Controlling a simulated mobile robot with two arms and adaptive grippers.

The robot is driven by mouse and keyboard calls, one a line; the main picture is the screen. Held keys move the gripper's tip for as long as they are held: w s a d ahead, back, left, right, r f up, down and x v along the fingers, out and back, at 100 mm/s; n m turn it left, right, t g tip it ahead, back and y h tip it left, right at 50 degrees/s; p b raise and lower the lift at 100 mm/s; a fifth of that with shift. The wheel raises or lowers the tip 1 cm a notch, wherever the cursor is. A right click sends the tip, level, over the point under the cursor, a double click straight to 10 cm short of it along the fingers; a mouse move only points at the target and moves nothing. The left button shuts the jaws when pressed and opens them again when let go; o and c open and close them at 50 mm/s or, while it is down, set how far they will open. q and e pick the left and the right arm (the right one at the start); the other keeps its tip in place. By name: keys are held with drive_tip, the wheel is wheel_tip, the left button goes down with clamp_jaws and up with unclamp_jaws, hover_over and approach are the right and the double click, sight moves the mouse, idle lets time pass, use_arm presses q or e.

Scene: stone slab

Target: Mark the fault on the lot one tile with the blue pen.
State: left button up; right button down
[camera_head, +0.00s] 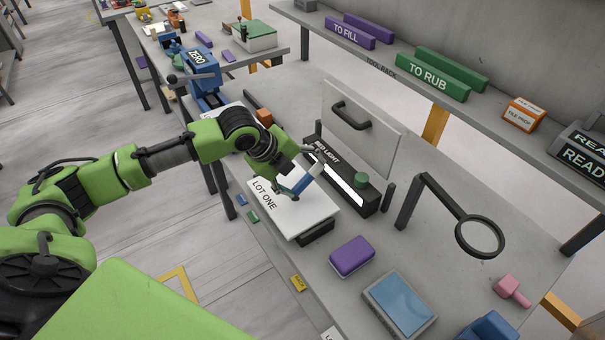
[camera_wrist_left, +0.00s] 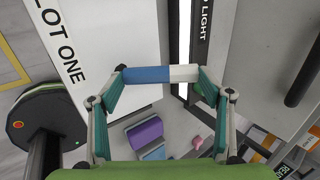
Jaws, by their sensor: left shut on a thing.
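The lot one tile (camera_head: 305,217) is a white plate labelled LOT ONE, lying on a dark stand on the grey bench. It also fills the upper left of the left wrist view (camera_wrist_left: 115,35). My left gripper (camera_head: 297,181) is over the tile, shut on the blue pen (camera_wrist_left: 145,75). The pen has a blue part and a white part and lies crosswise between the fingertips. Its white end points to the right in the wrist view. I cannot make out a fault on the tile, and my gripper hides part of it. My right gripper is not in view.
A black light bar (camera_head: 325,163) with a lit strip and a green knob (camera_head: 361,180) stands just behind the tile. A grey panel with a handle (camera_head: 352,115) stands behind it. A purple block (camera_head: 352,256), a blue pad (camera_head: 401,303) and a magnifier (camera_head: 480,237) are to the right.

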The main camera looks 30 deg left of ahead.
sight(312, 170)
use_arm(q)
drive_tip(key=shift+f, duration=0.15)
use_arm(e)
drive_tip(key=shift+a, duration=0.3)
use_arm(q)
drive_tip(key=shift+f, duration=0.25)
drive_tip(key=shift+f, duration=0.15)
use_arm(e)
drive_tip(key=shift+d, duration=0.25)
use_arm(q)
drive_tip(key=shift+s+f+p, duration=0.1)
drive_tip(key=shift+p, duration=0.25)
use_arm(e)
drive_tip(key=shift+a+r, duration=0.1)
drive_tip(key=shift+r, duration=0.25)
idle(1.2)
use_arm(q)
drive_tip(key=shift+w+d+p, duration=0.3)
drive_tip(key=shift+w+p, duration=0.2)
drive_tip(key=shift+p, duration=0.25)
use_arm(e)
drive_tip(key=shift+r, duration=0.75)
use_arm(q)
drive_tip(key=shift+w+d+p, duration=0.2)
drive_tip(key=shift+w+p, duration=0.15)
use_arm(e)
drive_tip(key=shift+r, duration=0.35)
